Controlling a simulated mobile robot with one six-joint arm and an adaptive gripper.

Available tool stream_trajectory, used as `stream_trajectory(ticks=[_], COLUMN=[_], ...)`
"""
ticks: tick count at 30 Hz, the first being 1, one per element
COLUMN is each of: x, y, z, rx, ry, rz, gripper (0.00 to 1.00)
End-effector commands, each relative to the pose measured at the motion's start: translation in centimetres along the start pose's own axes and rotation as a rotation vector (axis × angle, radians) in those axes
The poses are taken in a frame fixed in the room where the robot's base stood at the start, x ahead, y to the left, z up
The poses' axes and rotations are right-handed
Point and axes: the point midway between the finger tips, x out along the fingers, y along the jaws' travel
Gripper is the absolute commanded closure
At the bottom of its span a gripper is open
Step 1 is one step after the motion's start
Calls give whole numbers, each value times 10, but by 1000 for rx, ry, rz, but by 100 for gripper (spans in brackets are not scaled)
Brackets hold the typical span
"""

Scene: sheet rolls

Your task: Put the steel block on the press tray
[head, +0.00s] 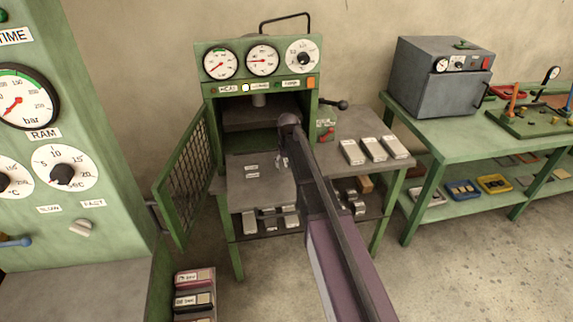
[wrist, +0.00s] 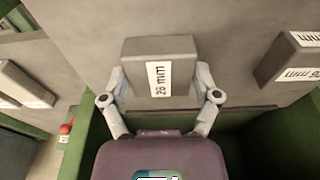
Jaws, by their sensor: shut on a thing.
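The steel block (wrist: 138,62) is a plain grey block with a white sideways label that seems to read 28 mm. In the wrist view my gripper (wrist: 160,80) is shut on it, one finger at each side. Whether its underside touches the surface below cannot be told.
The green mesh door (head: 188,180) stands open at the left. Several pale-topped blocks (head: 373,149) lie on the right side shelf. More blocks (head: 268,218) sit on the shelf beneath the tray. Another labelled block (wrist: 288,62) is right of my gripper in the wrist view.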

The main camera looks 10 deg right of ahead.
Motion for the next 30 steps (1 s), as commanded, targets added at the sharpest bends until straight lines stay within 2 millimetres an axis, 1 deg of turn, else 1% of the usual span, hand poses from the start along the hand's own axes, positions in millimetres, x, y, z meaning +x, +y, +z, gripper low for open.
stream_trajectory(ticks=[6,7,8,9,23,30], x=[4,3,2,2,2,-7], y=[0,0,0,0,0,0], z=[0,0,0,0,0,0], rx=[0,0,0,0,0,0], ry=[0,0,0,0,0,0], rz=[0,0,0,0,0,0], gripper=[81,12,3,0,0,0])
